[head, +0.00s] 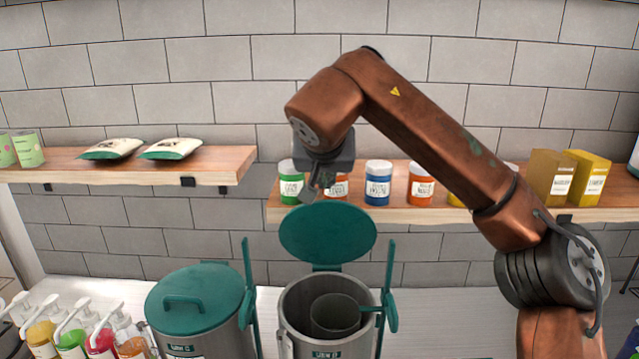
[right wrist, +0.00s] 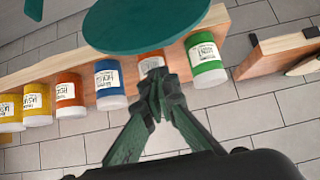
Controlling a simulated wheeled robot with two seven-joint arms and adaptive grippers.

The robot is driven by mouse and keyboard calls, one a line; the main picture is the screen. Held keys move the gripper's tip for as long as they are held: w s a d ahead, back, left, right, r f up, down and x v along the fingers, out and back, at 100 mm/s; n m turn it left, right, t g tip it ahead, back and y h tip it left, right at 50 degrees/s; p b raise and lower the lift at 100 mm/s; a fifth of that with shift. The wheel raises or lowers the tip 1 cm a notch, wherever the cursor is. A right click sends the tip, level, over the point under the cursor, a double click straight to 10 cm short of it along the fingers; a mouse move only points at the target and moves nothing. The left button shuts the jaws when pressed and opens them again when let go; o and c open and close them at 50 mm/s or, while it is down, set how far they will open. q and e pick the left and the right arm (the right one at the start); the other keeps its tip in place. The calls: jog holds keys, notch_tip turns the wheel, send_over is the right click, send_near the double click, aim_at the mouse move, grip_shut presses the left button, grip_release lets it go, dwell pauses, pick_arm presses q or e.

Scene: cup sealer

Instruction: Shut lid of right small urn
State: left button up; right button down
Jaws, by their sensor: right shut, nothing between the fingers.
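The right small urn (head: 296,318) is grey and stands at the bottom centre of the head view. Its round green lid (head: 328,238) is open, standing up at the back of the urn. The lid also shows at the top of the right wrist view (right wrist: 150,22). My right gripper (head: 312,192) is shut and empty, near the lid's upper edge. Its fingertips (right wrist: 160,95) meet just short of the lid in the wrist view; I cannot tell whether they touch it. A dark cylindrical piece (head: 335,315) sits inside the urn. My left gripper is not in view.
The left urn (head: 196,305) has its green lid closed. Green upright handles (head: 249,290) stand beside the urns. A wooden shelf (head: 290,214) with several jars is behind my gripper. Pump bottles (head: 72,340) stand at lower left.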

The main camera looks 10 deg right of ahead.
jog(key=p+x, duration=0.1)
jog(key=x, duration=0.9)
jog(key=shift+w+d, duration=0.1)
